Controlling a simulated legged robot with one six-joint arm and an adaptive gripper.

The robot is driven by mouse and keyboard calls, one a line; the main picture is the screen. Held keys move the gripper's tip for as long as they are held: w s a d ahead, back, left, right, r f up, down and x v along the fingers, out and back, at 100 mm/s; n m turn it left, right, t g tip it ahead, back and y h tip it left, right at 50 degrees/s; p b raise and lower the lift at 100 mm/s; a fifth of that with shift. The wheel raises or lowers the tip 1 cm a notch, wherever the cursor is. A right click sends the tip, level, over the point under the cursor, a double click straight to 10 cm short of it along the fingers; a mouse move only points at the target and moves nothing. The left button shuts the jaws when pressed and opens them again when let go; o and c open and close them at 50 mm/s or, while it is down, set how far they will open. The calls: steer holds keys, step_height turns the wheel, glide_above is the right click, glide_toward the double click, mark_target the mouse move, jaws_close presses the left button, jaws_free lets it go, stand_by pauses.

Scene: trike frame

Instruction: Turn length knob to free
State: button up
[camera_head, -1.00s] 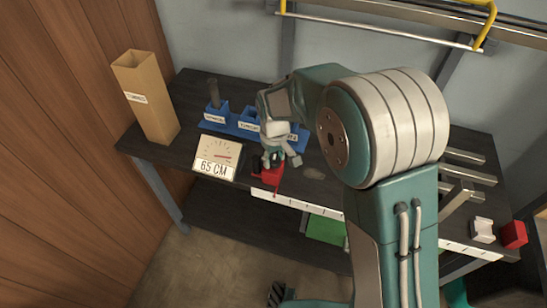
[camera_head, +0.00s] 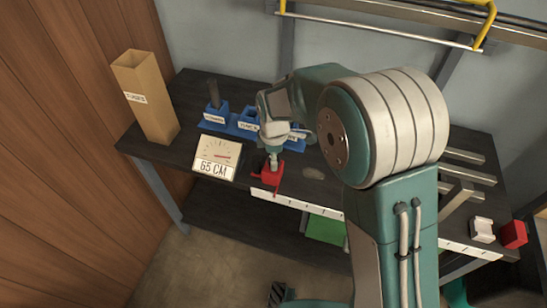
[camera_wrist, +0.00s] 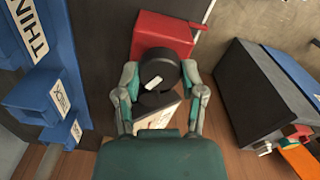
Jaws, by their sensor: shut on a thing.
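The length knob (camera_wrist: 156,68) is a round black knob with a white mark on its face, in the middle of the wrist view. It is on a red block (camera_wrist: 168,33), which also shows at the table's front edge in the head view (camera_head: 265,180). My gripper (camera_wrist: 160,82) has one finger on each side of the knob and is shut on it. In the head view my gripper (camera_head: 273,158) points down over the red block, and the knob is hidden there. A display (camera_head: 217,158) left of the block reads 65 CM under a dial with a red needle.
Blue labelled bins (camera_head: 217,117) stand just behind my gripper. A tall cardboard box (camera_head: 146,98) is at the table's left end. Metal bars (camera_head: 462,177) and a red block (camera_head: 514,234) lie at the right. A white scale strip (camera_head: 300,204) runs along the front edge.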

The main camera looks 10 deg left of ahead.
steer(key=n, duration=0.5)
steer(key=shift+f+n, duration=0.1)
steer(key=shift+n, duration=0.2)
stand_by(0.4)
steer(key=o, duration=1.1)
steer(key=shift+w, duration=0.1)
steer(key=shift+o, duration=0.2)
step_height(320, 180, up, 12)
